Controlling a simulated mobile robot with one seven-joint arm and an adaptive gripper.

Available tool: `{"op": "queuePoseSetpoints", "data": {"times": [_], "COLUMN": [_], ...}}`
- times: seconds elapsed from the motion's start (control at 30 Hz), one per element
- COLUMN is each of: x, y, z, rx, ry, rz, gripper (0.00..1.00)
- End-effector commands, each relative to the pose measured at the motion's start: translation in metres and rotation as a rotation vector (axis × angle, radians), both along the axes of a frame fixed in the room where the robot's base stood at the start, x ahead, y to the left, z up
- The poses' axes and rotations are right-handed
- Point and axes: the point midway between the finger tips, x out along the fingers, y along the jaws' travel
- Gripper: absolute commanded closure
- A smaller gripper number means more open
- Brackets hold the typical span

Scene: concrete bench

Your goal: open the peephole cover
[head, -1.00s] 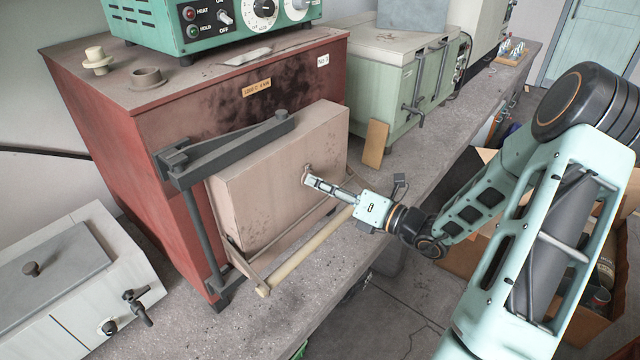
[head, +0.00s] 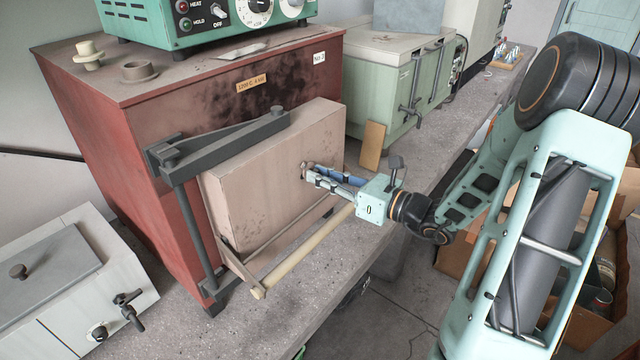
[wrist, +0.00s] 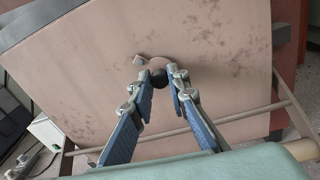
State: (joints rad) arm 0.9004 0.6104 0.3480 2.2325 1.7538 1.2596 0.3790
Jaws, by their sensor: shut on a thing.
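The peephole cover (wrist: 173,62) is a small pale disc on the pinkish face of the furnace door (head: 265,175). A small grey tab (wrist: 140,59) sits at its upper left in the wrist view. A dark round knob-like part (wrist: 158,79) shows at its lower side. My gripper (wrist: 158,80) has its two fingertips on either side of this dark part, shut on it. In the head view my gripper (head: 307,174) reaches the door face from the right, and its fingers hide most of the cover.
The door stands out from the red furnace (head: 120,140) on a dark hinge arm (head: 220,145). A cream handle bar (head: 305,252) runs below my gripper. A green box (head: 395,80) stands behind right, and a white box (head: 60,290) at lower left.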

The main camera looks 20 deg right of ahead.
Motion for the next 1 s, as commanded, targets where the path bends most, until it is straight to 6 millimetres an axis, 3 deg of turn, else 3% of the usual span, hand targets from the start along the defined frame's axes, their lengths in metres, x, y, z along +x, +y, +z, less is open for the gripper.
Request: {"op": "queuePoseSetpoints", "data": {"times": [1.0], "x": [0.006], "y": [-0.008], "z": [0.02], "rx": [-0.698], "ry": [-0.518], "rz": [0.0], "gripper": [1.0]}}
